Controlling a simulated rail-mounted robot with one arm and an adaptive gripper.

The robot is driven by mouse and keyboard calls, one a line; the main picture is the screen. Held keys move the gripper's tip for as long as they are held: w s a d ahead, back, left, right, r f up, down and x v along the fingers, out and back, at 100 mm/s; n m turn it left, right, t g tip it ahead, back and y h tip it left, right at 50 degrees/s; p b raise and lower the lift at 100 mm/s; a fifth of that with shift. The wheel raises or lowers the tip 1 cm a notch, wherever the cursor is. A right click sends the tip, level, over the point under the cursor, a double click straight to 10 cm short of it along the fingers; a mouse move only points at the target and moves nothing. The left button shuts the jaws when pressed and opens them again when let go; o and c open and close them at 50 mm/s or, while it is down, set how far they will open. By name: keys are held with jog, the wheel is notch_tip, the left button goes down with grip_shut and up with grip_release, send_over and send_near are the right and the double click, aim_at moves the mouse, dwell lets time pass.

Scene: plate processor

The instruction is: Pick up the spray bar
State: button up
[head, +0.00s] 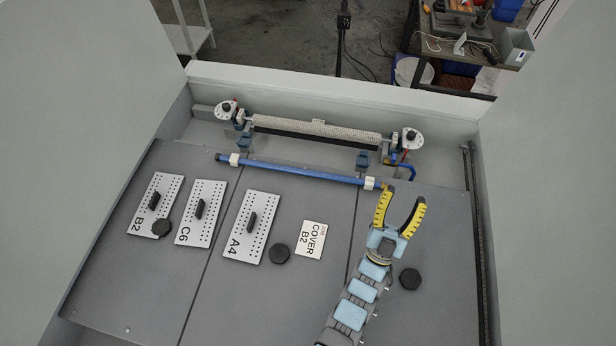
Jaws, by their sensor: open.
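The spray bar (300,171) is a long blue tube with white collars near both ends. In the head view it lies across the far part of the grey deck, in front of the roller. Its right end is near a blue hose fitting. My gripper (402,196) has yellow fingers and is open and empty. It is just right of and slightly nearer than the bar's right white collar (370,183). The left fingertip looks close to the bar's right end; I cannot tell whether they touch.
A pale roller (316,129) between two white end discs stands behind the bar. Perforated plates B2 (143,218), C6 (213,205) and A4 (262,211) lie left, with a COVER B2 label (311,239). Black knobs (280,253) sit on the deck. A grey wall rises at right (545,200).

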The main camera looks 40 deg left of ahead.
jog(key=w+a+f+m+g+h+b, duration=0.15)
jog(key=w+a+f+g+b, duration=0.3)
jog(key=w+a, duration=0.45)
jog(key=w+a+f+m+g+b, duration=0.35)
jog(key=w+a+f, duration=0.25)
jog(key=w, duration=0.5)
jog(key=w+a+f+m+g+h+b, duration=0.1)
jog(key=w+a+f+g+b, duration=0.3)
jog(key=w+a, duration=0.5)
notch_tip(320, 180, up, 3)
jog(key=m+g+h+b, duration=0.4)
jog(key=m+g+b, duration=0.45)
jog(key=g, duration=0.65)
send_over(300, 170)
jog(key=s, duration=0.1)
jog(key=shift+n, duration=0.25)
jog(key=f, duration=1.1)
jog(key=shift+a+f, duration=0.2)
jog(key=shift+a, duration=0.05)
jog(key=shift+w+d+f, duration=0.15)
jog(key=shift+w+f, duration=0.15)
jog(key=shift+f, duration=0.35)
jog(key=f, duration=0.3)
jog(key=shift+w+d+f+b, duration=0.1)
jog(key=shift+w+b, duration=0.2)
jog(key=shift+f, duration=0.45)
